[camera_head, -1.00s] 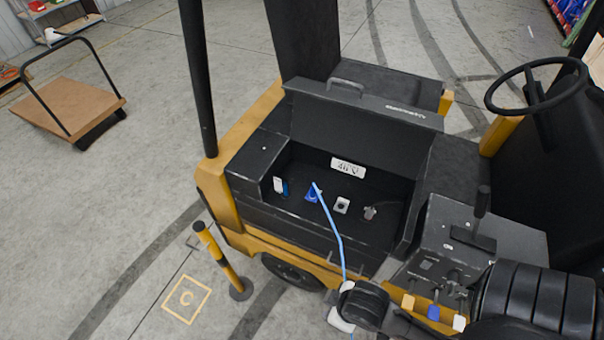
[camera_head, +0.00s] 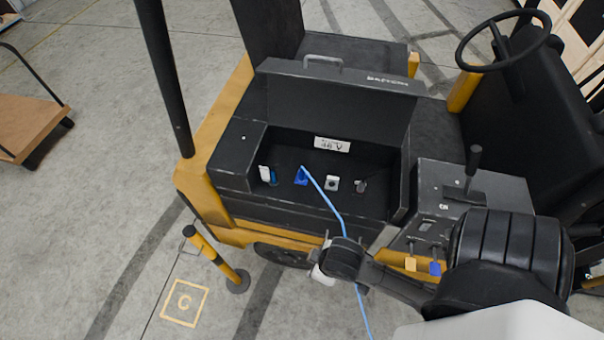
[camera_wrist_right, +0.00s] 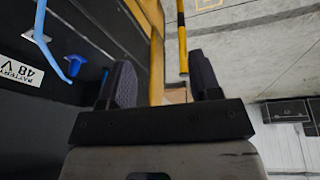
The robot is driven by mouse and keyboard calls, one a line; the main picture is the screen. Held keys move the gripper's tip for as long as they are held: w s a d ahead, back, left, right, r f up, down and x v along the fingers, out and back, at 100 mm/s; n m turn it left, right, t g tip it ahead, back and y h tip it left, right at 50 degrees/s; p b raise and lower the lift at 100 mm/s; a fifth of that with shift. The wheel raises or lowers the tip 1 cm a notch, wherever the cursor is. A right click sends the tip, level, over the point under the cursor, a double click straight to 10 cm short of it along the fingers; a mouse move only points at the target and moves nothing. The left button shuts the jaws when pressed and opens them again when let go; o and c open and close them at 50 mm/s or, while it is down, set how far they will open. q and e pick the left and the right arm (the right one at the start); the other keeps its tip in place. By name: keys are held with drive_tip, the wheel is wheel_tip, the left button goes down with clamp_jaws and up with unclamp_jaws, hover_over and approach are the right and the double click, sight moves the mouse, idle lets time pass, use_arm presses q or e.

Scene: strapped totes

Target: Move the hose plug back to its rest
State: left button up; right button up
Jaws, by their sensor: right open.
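In the head view a light-blue hose (camera_head: 330,205) runs from a blue cone-shaped piece (camera_head: 302,177) in the open battery compartment (camera_head: 285,205), down past my right wrist to the floor. The blue piece also shows in the wrist view (camera_wrist_right: 76,66), with the hose curving beside it (camera_wrist_right: 42,30). I cannot tell whether this piece is the plug or its rest. My right gripper (camera_wrist_right: 162,75) is open, with nothing seen between its fingers. It is outside the compartment's front, apart from the blue piece. My left gripper is not in view.
A white socket-like block (camera_head: 332,184), a grey fitting (camera_head: 361,187) and a white-and-blue piece (camera_head: 265,174) are in the compartment. Its lid (camera_head: 335,90) stands raised behind. A yellow-black post (camera_head: 215,258) stands at front left. A steering wheel (camera_head: 503,40) is at right.

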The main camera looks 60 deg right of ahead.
drive_tip(key=w+d+f+m+h, duration=0.2)
drive_tip(key=w+d+f, duration=0.1)
drive_tip(key=w+d, duration=0.35)
drive_tip(key=m+g+y+p, duration=0.1)
drive_tip(key=m+g+y, duration=0.15)
drive_tip(key=m, duration=1.05)
hover_over(304, 173)
wheel_tip(304, 173, down, 4)
drive_tip(key=shift+r+g+h, duration=0.25)
drive_tip(key=shift+g+h, duration=0.2)
drive_tip(key=shift+w+d+m+y, duration=0.15)
drive_tip(key=shift+w+m+y, duration=0.25)
drive_tip(key=shift+w, duration=0.2)
drive_tip(key=shift+f, duration=0.15)
